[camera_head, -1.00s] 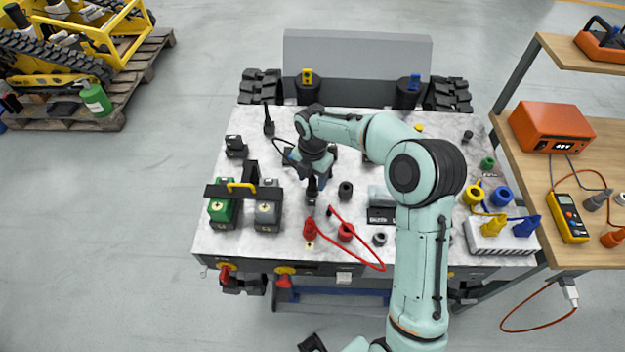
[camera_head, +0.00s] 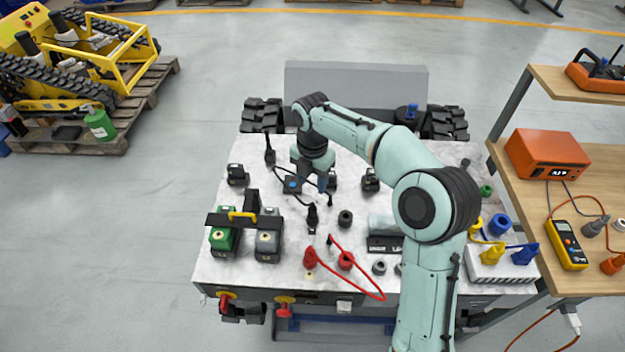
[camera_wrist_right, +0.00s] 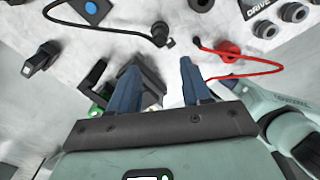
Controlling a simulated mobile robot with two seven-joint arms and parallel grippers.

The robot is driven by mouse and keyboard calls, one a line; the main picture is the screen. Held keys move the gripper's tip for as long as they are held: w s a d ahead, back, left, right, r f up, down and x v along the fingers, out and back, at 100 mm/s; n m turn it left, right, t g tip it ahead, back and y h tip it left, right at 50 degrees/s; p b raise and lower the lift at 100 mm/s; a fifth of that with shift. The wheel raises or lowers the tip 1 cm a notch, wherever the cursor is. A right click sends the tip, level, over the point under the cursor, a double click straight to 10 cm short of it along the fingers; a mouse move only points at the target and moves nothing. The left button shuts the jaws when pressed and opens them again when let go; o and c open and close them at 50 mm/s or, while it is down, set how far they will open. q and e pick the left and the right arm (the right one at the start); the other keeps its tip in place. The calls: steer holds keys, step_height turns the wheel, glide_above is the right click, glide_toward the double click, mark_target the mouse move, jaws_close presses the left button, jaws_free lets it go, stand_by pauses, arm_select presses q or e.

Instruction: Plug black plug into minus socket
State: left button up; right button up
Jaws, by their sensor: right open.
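The black plug (camera_head: 312,218) stands upright on the white marbled bench top, with a thin black lead running to a small black box with a blue button (camera_head: 292,186). The plug also shows in the wrist view (camera_wrist_right: 160,34), apart from my fingers. Its lower end hides whatever is under it, so I cannot tell whether it sits in the minus socket; no minus mark is legible. My right gripper (camera_head: 322,184) is behind and above the plug, open and empty. Its two blue fingers show spread in the wrist view (camera_wrist_right: 160,88). My left gripper is not in view.
Red plugs (camera_head: 310,259) with a red lead stand in front of the black plug. Green (camera_head: 222,240) and grey (camera_head: 268,245) blocks under a black handle bar stand at left. A dark round socket (camera_head: 345,218) is close right. A wooden side bench (camera_head: 590,200) borders the right.

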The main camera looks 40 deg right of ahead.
mark_target(312, 203)
steer(key=shift+a, duration=0.1)
jaws_close()
steer(key=shift+f+m+p, duration=0.2)
steer(key=shift+m+p, duration=0.2)
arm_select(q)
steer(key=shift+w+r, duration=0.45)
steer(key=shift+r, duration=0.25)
arm_select(e)
steer(key=shift+f+m, duration=0.2)
steer(key=shift+m, duration=0.2)
steer(key=shift+f+b, duration=1.95)
steer(key=shift+f, duration=1.05)
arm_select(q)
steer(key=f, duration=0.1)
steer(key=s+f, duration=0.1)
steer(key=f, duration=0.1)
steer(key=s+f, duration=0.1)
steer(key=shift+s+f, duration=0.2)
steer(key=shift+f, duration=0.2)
